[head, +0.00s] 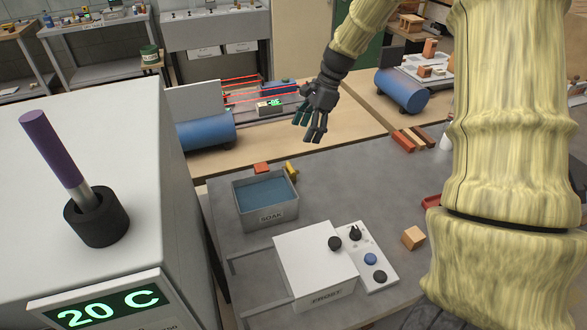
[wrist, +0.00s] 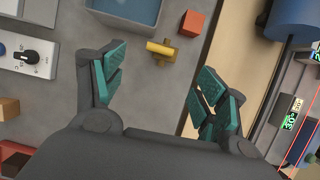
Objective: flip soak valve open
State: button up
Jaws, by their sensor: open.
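The soak valve, a small brass body with a yellow lever, is beside the back right corner of the soak tub in the head view (head: 291,171). In the wrist view the yellow lever (wrist: 160,48) lies crosswise, ahead of and between my fingers. The grey soak tub (head: 268,216) holds blue water; its edge also shows in the wrist view (wrist: 128,20). My gripper (head: 313,137) is open and empty, raised above the bench beyond the valve, apart from it. Its teal-padded fingers are spread in the wrist view (wrist: 160,78).
An orange brick (head: 262,168) sits close to the valve. A white box (head: 315,265) and a knob panel (head: 366,258) stand in front of the tub. A tan block (head: 413,237) lies to the right. Bare grey bench lies right of the tub.

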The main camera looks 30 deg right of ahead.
aim_at(291, 167)
jog(key=x, duration=0.9)
jog(key=d+p+x, duration=0.1)
jog(key=x, duration=0.3)
jog(key=shift+a+f, duration=0.1)
jog(key=shift+f, duration=0.25)
jog(key=c, duration=1)
